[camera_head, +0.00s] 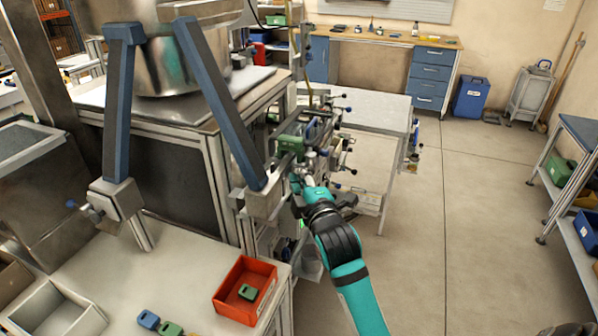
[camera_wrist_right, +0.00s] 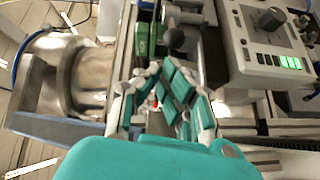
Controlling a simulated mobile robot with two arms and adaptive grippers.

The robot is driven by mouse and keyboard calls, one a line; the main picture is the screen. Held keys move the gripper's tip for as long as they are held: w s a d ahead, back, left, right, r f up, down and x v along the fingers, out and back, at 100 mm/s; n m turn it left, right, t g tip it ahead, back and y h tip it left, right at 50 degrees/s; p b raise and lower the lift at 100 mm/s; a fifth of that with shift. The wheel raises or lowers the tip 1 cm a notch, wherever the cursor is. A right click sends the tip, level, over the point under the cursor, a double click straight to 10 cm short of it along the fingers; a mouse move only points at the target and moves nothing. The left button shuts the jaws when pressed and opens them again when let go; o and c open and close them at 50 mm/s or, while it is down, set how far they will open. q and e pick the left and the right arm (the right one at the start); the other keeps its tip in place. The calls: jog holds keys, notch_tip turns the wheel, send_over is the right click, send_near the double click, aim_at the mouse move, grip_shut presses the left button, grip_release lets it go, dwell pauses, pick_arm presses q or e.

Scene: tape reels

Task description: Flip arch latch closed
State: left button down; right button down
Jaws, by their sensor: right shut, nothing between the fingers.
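A large blue arch-like frame with two bars (camera_head: 112,100) stands at the left in the head view. Each bar ends low in a grey metal block, and a steel pot sits behind it. I cannot tell which part is the latch. My right gripper (camera_head: 297,182) is shut and empty beside the right block (camera_head: 262,200), near a green and metal mechanism (camera_head: 292,143). In the right wrist view, the fingers (camera_wrist_right: 155,72) are shut in front of a green part (camera_wrist_right: 146,35) and a dark round knob (camera_wrist_right: 175,38). Whether they touch anything is unclear. My left gripper is not in view.
In the wrist view, a control panel (camera_wrist_right: 245,60) stands at the upper right. The floor (camera_head: 470,220) to the right is clear.

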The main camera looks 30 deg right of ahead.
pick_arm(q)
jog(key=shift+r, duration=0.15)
pick_arm(e)
jog(key=shift+w, duration=0.5)
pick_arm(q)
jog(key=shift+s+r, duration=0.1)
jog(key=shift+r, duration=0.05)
pick_arm(e)
jog(key=shift+s+d+n+y, duration=0.2)
jog(key=shift+d+n+y, duration=0.05)
jog(key=shift+n+y, duration=0.05)
pick_arm(q)
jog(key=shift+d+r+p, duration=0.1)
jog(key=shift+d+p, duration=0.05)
jog(key=shift+p, duration=0.15)
pick_arm(e)
jog(key=shift+s+d+y, duration=0.1)
jog(key=shift+d+y, duration=0.05)
jog(key=shift+y, duration=0.15)
